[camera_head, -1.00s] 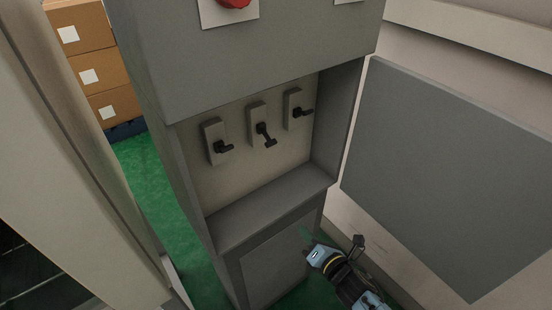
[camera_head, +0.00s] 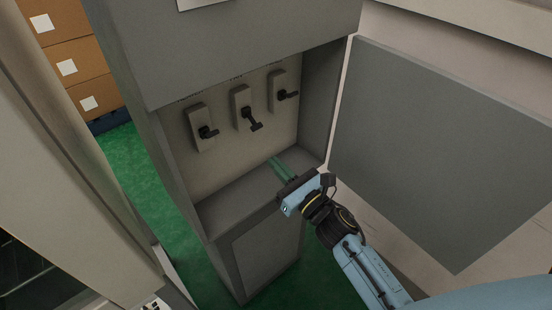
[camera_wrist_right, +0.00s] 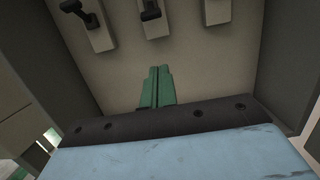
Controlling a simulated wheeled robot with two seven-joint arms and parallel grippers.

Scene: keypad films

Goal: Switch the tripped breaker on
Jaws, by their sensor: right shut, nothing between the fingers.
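Three breakers with black levers sit in a row on the back wall of the open grey cabinet recess: a left breaker (camera_head: 201,128), a middle breaker (camera_head: 243,108) and a right breaker (camera_head: 278,91). The middle lever hangs lower and slants down; the outer two levers point sideways to the right. My right gripper (camera_head: 278,167) is shut and empty, its green fingers inside the recess below the breakers, touching none of them. In the right wrist view the shut fingers (camera_wrist_right: 156,86) point at the back wall, with breakers above. My left gripper is not in view.
The grey cabinet (camera_head: 240,42) has a ledge (camera_head: 225,201) under the recess and side walls around it. A large grey panel (camera_head: 430,150) stands to the right. Cardboard boxes (camera_head: 75,62) are stacked at the back left, beyond green floor.

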